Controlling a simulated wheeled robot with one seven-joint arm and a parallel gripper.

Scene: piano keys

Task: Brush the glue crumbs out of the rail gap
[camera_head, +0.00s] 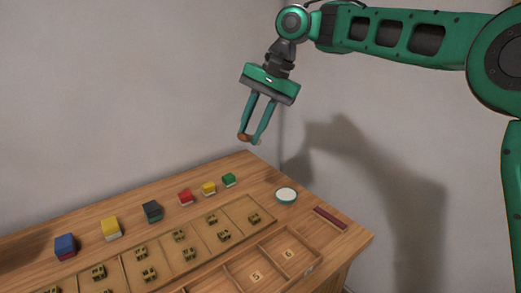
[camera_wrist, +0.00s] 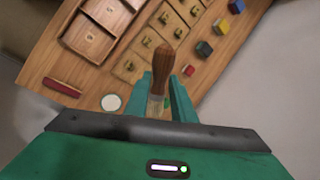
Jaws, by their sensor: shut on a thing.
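My gripper (camera_head: 250,138) is raised above the far end of the table, clear of everything on it. Several small brass-coloured pieces (camera_head: 254,218) stand in wooden panels (camera_head: 238,208) on the table. I cannot make out the rail gap or glue crumbs.
Coloured blocks (camera_head: 152,211) stand in a row along the back of the table (camera_head: 345,240). A white-filled round dish (camera_head: 286,195) and a dark red bar (camera_head: 330,218) lie at the right. A compartment tray (camera_head: 310,268) is at the front. A wall is behind.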

